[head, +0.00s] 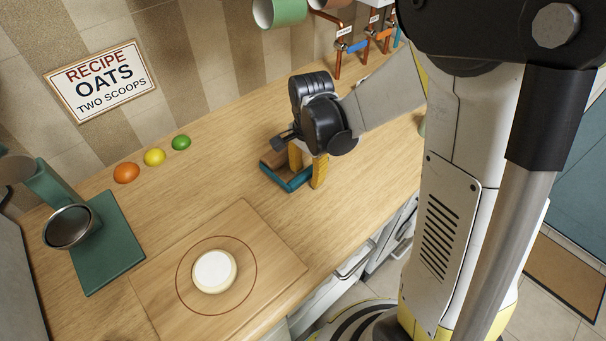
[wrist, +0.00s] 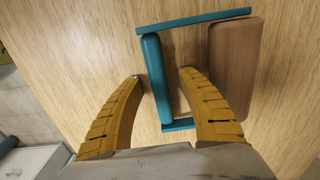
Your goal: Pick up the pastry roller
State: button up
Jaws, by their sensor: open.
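The pastry roller appears to be the teal frame with a wooden part lying on the wooden counter. In the wrist view its thick rounded teal bar (wrist: 156,78) runs between my fingertips, with thin teal arms at both ends and a broad wooden piece (wrist: 232,65) on the right. In the head view my gripper (head: 307,178) points down over it and hides part of it; the teal edge (head: 283,183) shows. My gripper (wrist: 160,74) is open, its yellow fingers on either side of the teal bar. I cannot tell whether they touch it.
A wooden board (head: 270,262) with a ringed circle bears a round pale disc (head: 214,271). Orange, yellow and green balls (head: 154,157) lie along the wall. A teal mat (head: 107,252) with a metal-rimmed device is at left. Copper pipes (head: 338,62) stand behind my gripper.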

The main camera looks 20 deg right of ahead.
grip_shut()
jog(key=shift+r, duration=0.15)
jog(key=shift+r+p, duration=0.5)
jog(key=shift+r, duration=0.1)
notch_tip(320, 180, up, 3)
jog(key=shift+r+p, duration=0.1)
jog(key=shift+p, duration=0.65)
jog(key=s+d+r+p, duration=0.3)
jog(key=s+d+r, duration=0.3)
jog(key=d, duration=0.3)
jog(key=shift+s+d+r, duration=0.15)
jog(key=shift+d+r, duration=0.05)
jog(key=shift+d, duration=0.2)
